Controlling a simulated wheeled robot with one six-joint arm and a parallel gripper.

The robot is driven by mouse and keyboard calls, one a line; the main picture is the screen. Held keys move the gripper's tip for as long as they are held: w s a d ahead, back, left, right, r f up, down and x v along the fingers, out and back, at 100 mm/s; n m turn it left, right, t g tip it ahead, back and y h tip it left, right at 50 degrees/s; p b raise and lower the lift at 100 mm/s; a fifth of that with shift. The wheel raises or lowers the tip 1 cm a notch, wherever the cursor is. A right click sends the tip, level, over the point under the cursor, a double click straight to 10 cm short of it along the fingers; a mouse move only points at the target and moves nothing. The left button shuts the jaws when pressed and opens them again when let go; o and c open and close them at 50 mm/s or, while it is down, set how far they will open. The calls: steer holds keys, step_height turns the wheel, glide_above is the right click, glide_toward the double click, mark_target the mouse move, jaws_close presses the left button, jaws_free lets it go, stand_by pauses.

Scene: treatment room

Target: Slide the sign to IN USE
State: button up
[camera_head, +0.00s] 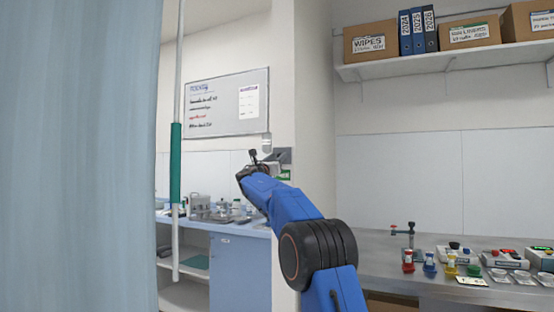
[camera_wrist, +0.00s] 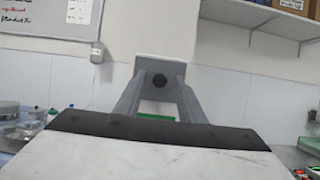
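A sign on the white pillar is mostly hidden behind my gripper. Its green strip (camera_head: 284,175) with light lettering shows at the lower right of the gripper, too small to read surely.
A pale blue curtain (camera_head: 80,150) fills the left, beside a vertical pole (camera_head: 177,160) with a green sleeve. A whiteboard (camera_head: 227,103) hangs behind. A steel counter (camera_head: 390,268) with several small items is at right, below a shelf (camera_head: 440,62).

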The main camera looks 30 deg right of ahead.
jaws_close()
step_height(320, 180, down, 10)
steer(key=shift+r, duration=0.2)
jaws_free()
steer(key=shift+s+a, duration=0.1)
steer(key=v, duration=1.7)
steer(key=shift+f, duration=0.15)
